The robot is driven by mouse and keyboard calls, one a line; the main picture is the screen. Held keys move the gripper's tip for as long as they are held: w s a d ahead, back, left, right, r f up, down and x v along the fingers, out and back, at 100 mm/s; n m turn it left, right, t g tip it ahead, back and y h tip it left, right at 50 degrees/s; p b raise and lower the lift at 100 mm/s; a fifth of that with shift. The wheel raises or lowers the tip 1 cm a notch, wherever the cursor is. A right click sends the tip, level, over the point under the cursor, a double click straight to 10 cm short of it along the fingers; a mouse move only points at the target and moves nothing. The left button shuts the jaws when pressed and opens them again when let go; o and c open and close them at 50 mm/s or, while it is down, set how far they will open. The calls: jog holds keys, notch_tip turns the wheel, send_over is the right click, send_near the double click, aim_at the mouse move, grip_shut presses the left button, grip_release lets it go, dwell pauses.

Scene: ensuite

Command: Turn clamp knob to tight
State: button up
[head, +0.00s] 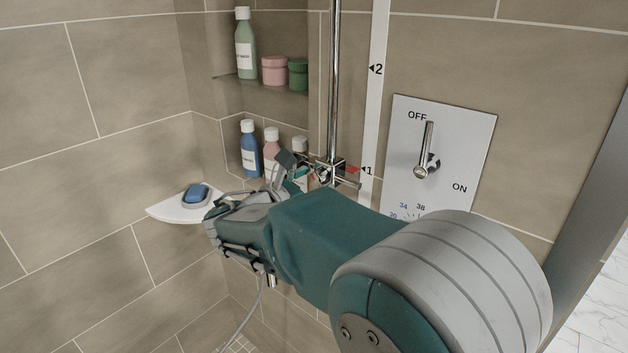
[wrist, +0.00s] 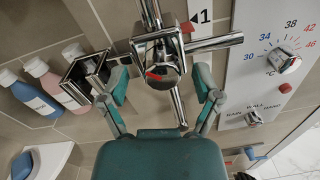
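The chrome clamp sits on the vertical rail, level with the "1" mark. Its round knob (wrist: 160,76), with a red mark on its face, points toward the wrist camera. In the head view the clamp (head: 327,173) is partly hidden by my gripper and arm. My gripper (wrist: 161,88) is open, its two teal-padded fingers apart on either side of the knob. Gaps show between pads and knob in the wrist view. In the head view my gripper (head: 290,170) is just left of the clamp, with one finger hidden.
A square chrome bracket (wrist: 86,78) is close to the left finger. Bottles (head: 249,148) stand in the niche behind. A soap dish (head: 185,208) is at left. A control panel with an OFF/ON lever (head: 427,150) is at right. A hose (head: 252,312) hangs below.

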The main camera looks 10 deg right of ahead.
grip_shut()
jog(key=shift+r+m, duration=0.1)
jog(key=shift+m, duration=0.3)
jog(key=m, duration=0.3)
jog(key=shift+m, duration=0.4)
jog(key=m, duration=0.4)
jog(key=shift+m+y, duration=0.3)
jog(key=m, duration=0.5)
jog(key=shift+s+m, duration=0.1)
jog(key=shift+m, duration=1.5)
jog(key=shift+d+f, duration=0.1)
jog(key=shift+f, duration=0.1)
